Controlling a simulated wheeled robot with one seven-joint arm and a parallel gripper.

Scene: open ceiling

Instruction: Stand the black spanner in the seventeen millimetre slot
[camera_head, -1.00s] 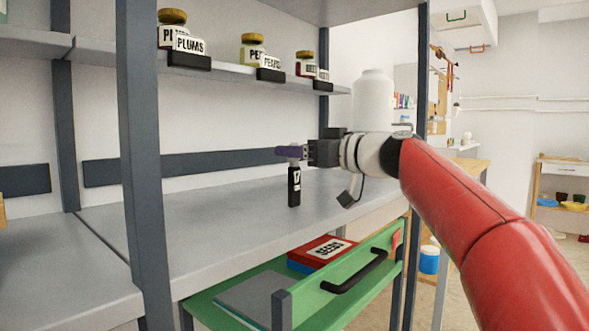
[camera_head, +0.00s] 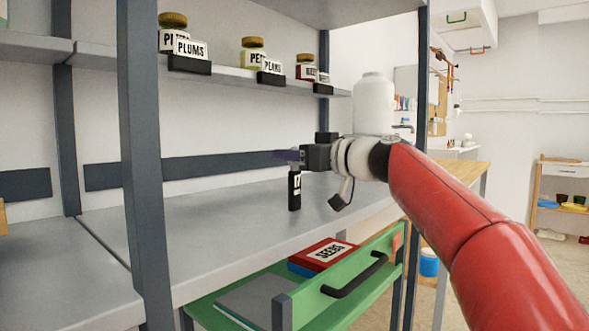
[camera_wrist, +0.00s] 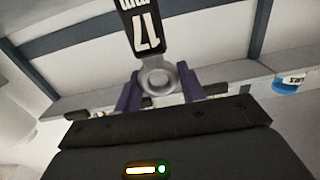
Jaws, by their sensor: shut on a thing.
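The black spanner (camera_head: 295,190) hangs upright below my gripper (camera_head: 288,155) in the head view, over the grey worktop. It carries a white label reading 17. In the wrist view the dark handle (camera_wrist: 140,17) runs up out of the picture, and its grey metal ring end (camera_wrist: 157,78) sits between the purple fingers of my gripper (camera_wrist: 160,84). My gripper is shut on that ring end. Whether the spanner's lower tip touches the worktop is unclear. I cannot make out the seventeen millimetre slot in either view.
The grey worktop (camera_head: 225,205) is largely clear around the spanner. A dark upright post (camera_head: 145,160) stands at the left front. Labelled jars (camera_head: 172,35) line the shelf above. A green drawer (camera_head: 310,305) holding a red seeds box (camera_head: 325,252) is open below.

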